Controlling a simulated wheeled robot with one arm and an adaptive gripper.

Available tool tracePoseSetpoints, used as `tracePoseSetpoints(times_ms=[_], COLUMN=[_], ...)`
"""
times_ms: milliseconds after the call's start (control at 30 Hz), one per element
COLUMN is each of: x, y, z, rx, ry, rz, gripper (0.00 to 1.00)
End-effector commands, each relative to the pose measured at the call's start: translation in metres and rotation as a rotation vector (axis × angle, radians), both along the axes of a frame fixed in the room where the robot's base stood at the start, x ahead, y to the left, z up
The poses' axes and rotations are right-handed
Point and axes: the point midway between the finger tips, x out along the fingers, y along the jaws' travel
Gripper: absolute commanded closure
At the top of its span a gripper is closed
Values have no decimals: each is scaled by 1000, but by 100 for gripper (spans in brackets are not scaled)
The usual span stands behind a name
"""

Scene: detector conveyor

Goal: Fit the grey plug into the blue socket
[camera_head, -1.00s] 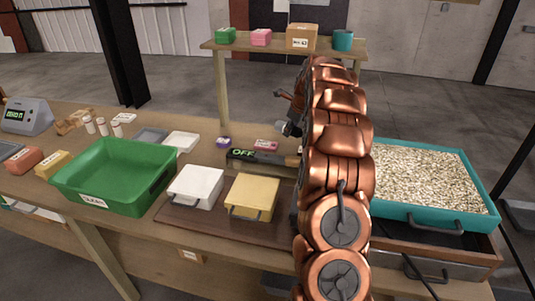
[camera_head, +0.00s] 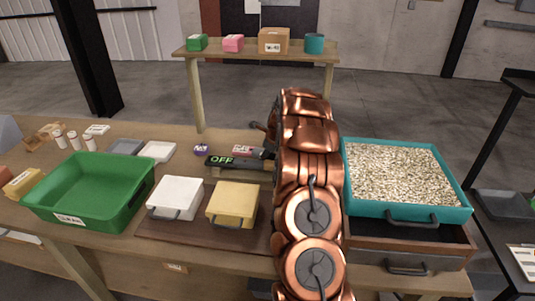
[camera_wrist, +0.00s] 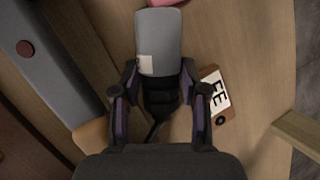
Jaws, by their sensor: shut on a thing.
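In the wrist view my gripper (camera_wrist: 160,88) is shut on the grey plug (camera_wrist: 158,36), holding it by its dark ribbed rear. The plug's light grey body, with a small pale patch, points toward the top of the picture. A thin dark cable trails from its rear. The plug appears above the wooden table; the exact gap cannot be told.
A dark device showing OFF (camera_head: 221,161) lies left of my arm, near a small purple-blue block (camera_head: 201,149). A green crate (camera_head: 68,219) is at left. A teal tray (camera_head: 461,211) of pale grains is at right. The wrist view shows a lettered tag (camera_wrist: 216,92).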

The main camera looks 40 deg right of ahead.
Motion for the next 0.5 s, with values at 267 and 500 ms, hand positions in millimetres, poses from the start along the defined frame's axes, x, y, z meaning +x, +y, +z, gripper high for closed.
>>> tracePoseSetpoints(times_ms=[267, 500], x=[1, 1], y=[0, 0], z=[-5, -7], rx=[-1, 0], ry=[-1, 0], rz=[1, 1], gripper=[100, 46])
